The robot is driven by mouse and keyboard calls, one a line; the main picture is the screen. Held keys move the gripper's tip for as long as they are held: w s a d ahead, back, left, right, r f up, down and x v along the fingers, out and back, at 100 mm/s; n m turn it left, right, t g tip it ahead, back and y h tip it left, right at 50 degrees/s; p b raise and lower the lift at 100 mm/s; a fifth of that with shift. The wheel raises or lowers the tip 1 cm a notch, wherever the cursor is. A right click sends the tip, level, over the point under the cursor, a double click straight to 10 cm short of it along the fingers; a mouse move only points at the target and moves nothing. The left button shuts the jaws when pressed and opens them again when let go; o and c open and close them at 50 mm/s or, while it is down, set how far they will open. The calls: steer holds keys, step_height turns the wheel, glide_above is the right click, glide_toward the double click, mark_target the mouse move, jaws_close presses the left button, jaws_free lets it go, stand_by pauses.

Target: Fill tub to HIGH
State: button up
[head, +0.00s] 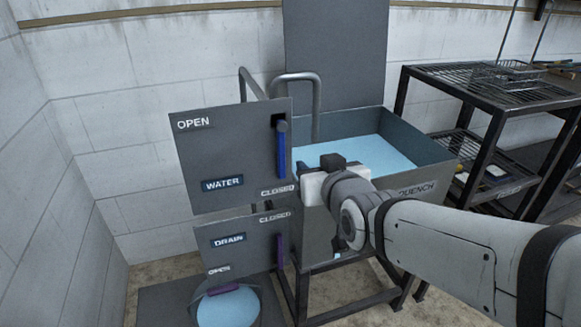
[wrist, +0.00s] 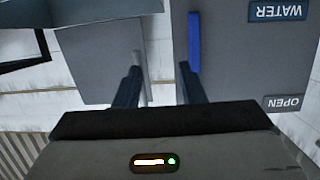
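The tub (head: 436,160), labelled QUENCH, holds light blue water (head: 375,152) whose surface lies below the rim. A grey WATER panel (head: 225,150) stands left of it, with OPEN at top and CLOSED at bottom. Its blue lever (head: 281,155) is upright at the panel's right edge; it also shows in the wrist view (wrist: 194,42). Below is the DRAIN panel (head: 235,250), CLOSED at top and OPEN at bottom, with a purple lever (head: 280,250). My gripper (wrist: 159,68) is open beside the blue lever, with the right finger near its end. I cannot tell whether they touch.
A bent grey pipe (head: 318,100) rises behind the WATER panel toward the tub. A round vessel with light blue contents (head: 228,308) sits below the DRAIN panel. A black wire-shelf rack (head: 480,85) stands right of the tub. White block walls close the left and back.

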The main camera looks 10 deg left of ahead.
mark_target(282, 156)
steer(key=a+b, duration=0.1)
steer(key=a+t+y+b, duration=0.1)
steer(key=a, duration=0.1)
steer(key=a+f+t+y+b, duration=0.1)
steer(key=shift+s+a+n, duration=0.35)
steer(key=shift+s+n, duration=0.05)
steer(key=b+x, duration=0.1)
steer(key=x, duration=0.6)
steer(key=shift+w+a+r+b, duration=0.15)
steer(key=shift+w+a+b, duration=0.15)
steer(key=shift+b, duration=0.1)
jaws_close()
